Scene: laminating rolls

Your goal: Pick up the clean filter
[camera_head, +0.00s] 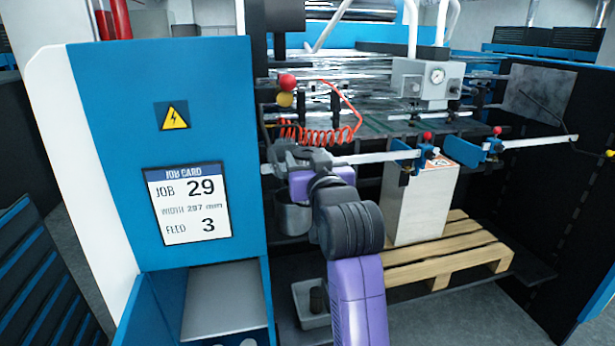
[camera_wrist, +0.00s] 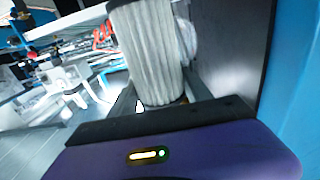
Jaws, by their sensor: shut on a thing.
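A pale, pleated cylindrical filter (camera_wrist: 152,50) stands between the fingers of my gripper (camera_wrist: 160,92) in the wrist view. It is light grey-white and looks clean. My gripper is shut on its lower part, and the top of the filter runs out of the picture. In the head view my gripper (camera_head: 300,160) is in front of the machine, left of the pallet, and my own wrist and arm hide the filter there.
A grey metal cup (camera_head: 292,218) hangs just below my gripper. A grey bin (camera_head: 303,318) with a dark cylinder (camera_head: 318,299) stands lower down. A blue cabinet (camera_head: 120,130) is close on the left. A metal box (camera_head: 420,205) stands on a wooden pallet (camera_head: 465,255) at right.

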